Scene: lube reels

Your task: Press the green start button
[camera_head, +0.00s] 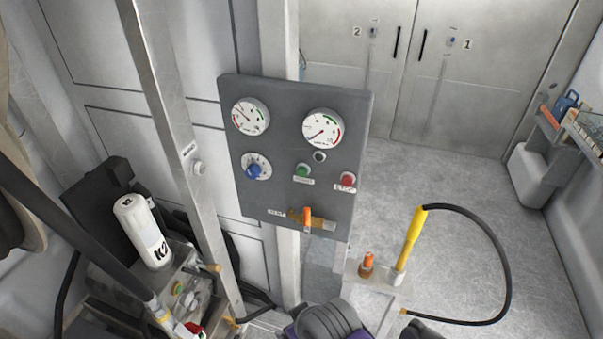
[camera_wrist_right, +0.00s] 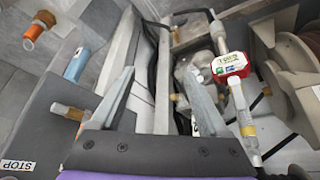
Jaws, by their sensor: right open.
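The green start button (camera_head: 303,171) is on the dark grey control panel (camera_head: 270,205) in the head view, below the right gauge, with a label under it. The red stop button (camera_head: 347,180) is just to its right. In the right wrist view, a STOP label (camera_wrist_right: 17,165) shows at the lower left edge of the panel, but the green button is not visible. My right gripper (camera_wrist_right: 159,70) is open, with nothing between its fingers. In the head view a purple and grey part of my arm shows at the bottom, below the panel and apart from the button. My left gripper is not in view.
The panel also carries two gauges (camera_head: 323,129), a blue knob (camera_head: 254,171) and an orange valve handle (camera_head: 308,218). A metal post (camera_head: 178,130) stands left of it. A yellow-handled hose (camera_head: 412,238) stands to the right. A red digital meter (camera_wrist_right: 231,64) is right of my gripper.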

